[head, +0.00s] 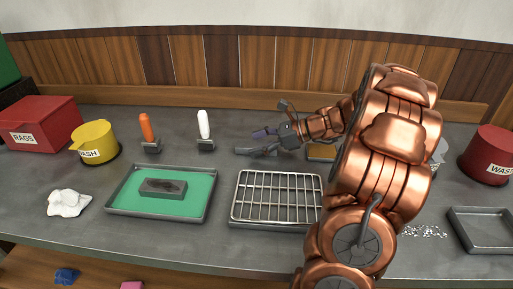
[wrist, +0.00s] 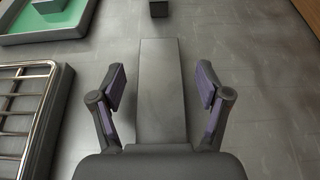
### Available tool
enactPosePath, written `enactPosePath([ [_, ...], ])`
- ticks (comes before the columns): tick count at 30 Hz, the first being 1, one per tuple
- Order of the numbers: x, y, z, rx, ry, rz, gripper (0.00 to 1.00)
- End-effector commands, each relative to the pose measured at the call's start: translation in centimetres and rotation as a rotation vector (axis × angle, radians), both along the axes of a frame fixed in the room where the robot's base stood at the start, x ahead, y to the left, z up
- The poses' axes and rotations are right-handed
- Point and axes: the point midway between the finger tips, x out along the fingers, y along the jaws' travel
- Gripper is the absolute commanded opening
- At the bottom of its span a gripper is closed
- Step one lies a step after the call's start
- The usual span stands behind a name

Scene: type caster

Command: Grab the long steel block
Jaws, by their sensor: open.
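The long steel block (wrist: 162,105) is a plain grey bar lying flat on the grey bench. In the wrist view it runs away from me between my fingers, and its near end is hidden by my gripper's body. In the head view only part of the block (head: 243,151) shows at the left of my gripper (head: 259,143). My gripper is open, with one purple-padded finger on each side of the block. In the wrist view gaps show between the block and both fingers, so the gripper (wrist: 160,85) holds nothing.
A wire rack (head: 277,186) and a green-lined tray (head: 120,204) holding a dark slab (head: 163,187) stand in front and left. White-handled (head: 204,125) and orange-handled (head: 146,128) tools stand left of the block. A wooden backboard runs behind. My arm hides part of the right side.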

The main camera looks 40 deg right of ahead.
Motion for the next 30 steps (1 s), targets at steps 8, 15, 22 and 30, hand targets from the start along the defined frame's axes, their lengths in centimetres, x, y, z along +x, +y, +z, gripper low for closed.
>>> enactPosePath([
  [8, -0.02, -0.03, 0.02, 0.0, 0.0, 0.0, 0.6],
  [15, -0.04, -0.03, 0.01, 0.001, 0.001, 0.0, 0.35],
  [22, -0.04, -0.03, 0.01, 0.001, 0.001, 0.0, 0.11],
  [30, -0.05, -0.03, 0.0, 0.001, 0.001, 0.0, 0.0],
])
